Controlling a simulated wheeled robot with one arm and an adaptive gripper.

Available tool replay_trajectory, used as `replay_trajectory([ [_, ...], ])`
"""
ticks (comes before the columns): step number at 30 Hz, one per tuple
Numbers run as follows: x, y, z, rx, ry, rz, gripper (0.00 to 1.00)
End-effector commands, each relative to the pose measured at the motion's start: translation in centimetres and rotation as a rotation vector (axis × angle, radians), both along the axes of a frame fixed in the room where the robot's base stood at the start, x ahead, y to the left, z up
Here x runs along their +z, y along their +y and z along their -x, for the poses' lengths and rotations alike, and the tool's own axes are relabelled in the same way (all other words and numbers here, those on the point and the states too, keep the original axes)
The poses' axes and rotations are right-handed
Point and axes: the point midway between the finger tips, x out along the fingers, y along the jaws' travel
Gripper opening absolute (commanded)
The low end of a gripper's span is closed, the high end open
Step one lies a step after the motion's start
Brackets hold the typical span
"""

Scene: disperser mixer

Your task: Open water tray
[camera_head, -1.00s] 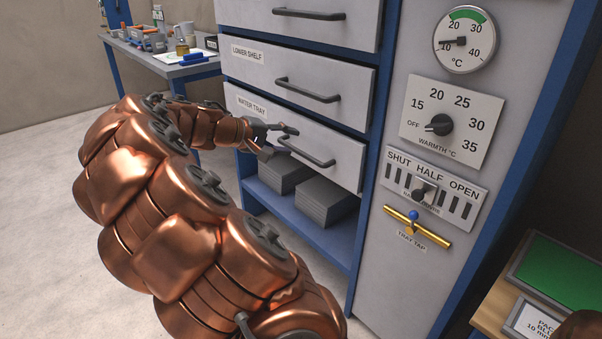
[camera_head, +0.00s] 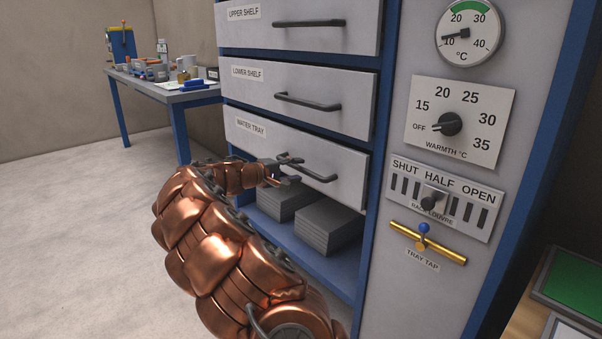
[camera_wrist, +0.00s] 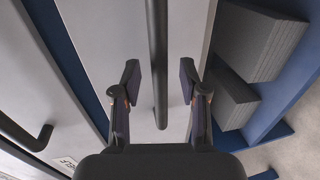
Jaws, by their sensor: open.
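The water tray (camera_head: 345,193) is the lowest labelled drawer front, light grey, with its label at upper left. Its front looks in line with the drawers above, as if closed. Its dark bar handle (camera_head: 322,177) runs across the front. My gripper (camera_head: 288,172) is at the left part of this handle. In the wrist view my gripper (camera_wrist: 160,82) is open, with one finger on each side of the handle bar (camera_wrist: 157,50). Gaps show between the bar and both fingers. The handle's left end is partly hidden by my gripper in the head view.
The lower shelf drawer (camera_head: 350,110) and its handle (camera_head: 308,103) are just above. Stacked grey blocks (camera_head: 328,232) sit on the blue shelf below. A control panel with a tray tap (camera_head: 428,243) is at right. A cluttered table (camera_head: 180,97) stands behind; open floor lies left.

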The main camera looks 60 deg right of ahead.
Motion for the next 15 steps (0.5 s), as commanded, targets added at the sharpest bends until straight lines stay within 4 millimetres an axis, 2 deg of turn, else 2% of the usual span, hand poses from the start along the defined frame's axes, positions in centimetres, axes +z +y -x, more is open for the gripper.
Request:
replay_trajectory([
  [6,-0.4,-2.0,0.5,0.002,-0.002,0.002,0.43],
  [15,-0.4,-2.4,0.6,0.002,-0.002,0.002,0.43],
])
